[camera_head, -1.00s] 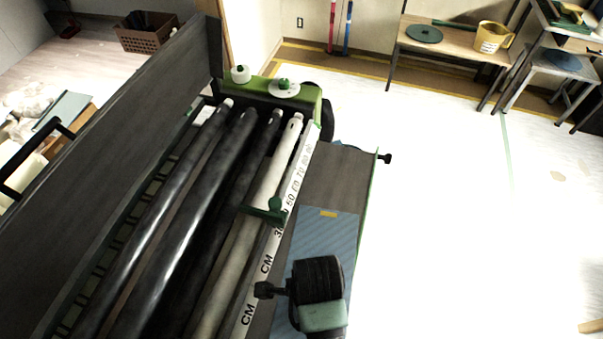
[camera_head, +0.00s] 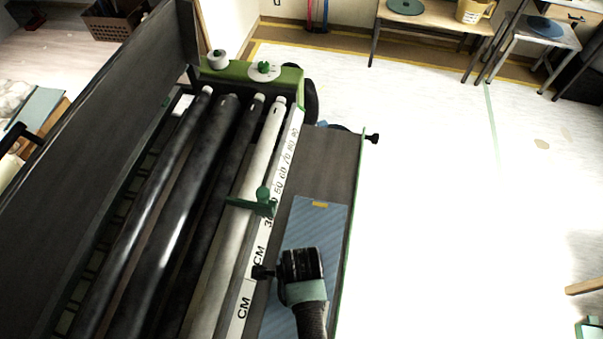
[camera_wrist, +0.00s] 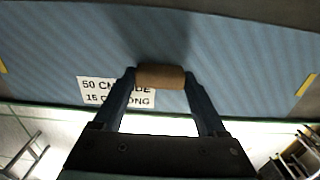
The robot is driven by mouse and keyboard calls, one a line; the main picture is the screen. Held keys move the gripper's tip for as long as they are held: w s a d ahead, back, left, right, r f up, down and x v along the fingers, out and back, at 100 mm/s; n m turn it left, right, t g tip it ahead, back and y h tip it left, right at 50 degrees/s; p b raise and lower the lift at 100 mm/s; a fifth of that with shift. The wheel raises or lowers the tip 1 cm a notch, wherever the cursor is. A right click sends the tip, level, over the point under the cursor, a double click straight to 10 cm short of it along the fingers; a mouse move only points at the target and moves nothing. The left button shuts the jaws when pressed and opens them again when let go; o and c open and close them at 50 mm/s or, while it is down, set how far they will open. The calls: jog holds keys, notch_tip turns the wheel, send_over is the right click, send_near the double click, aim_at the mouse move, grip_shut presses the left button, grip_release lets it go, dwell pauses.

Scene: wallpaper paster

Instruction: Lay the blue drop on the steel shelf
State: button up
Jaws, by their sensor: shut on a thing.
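The blue drop is a flat, finely striped blue sheet (camera_head: 322,222) with yellow marks at its ends. In the wrist view the drop (camera_wrist: 60,60) fills the upper half and carries a white label reading roughly 50 cm wide, 15 cm long. My gripper (camera_wrist: 160,80) is shut on a brown, rounded grip at the drop's middle. In the head view my own wrist hides the fingers. The drop is over the dark grey shelf (camera_head: 333,155) along the machine's right side; I cannot tell whether it touches. I take this to be the steel shelf, but its material is unclear.
A bed of long rollers (camera_head: 172,215) and a white ruler strip (camera_head: 290,160) lie left of the shelf. A green clamp (camera_head: 262,203) stands over the rollers. A black knob (camera_head: 373,138) sticks out right. White floor (camera_head: 430,190) lies open beyond. A wooden table (camera_head: 425,20) stands at the back.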

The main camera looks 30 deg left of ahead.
jog(key=shift+f, duration=0.15)
jog(key=o, duration=1.4)
jog(key=shift+o, duration=0.2)
notch_tip(320, 180, up, 12)
jog(key=shift+p, duration=0.45)
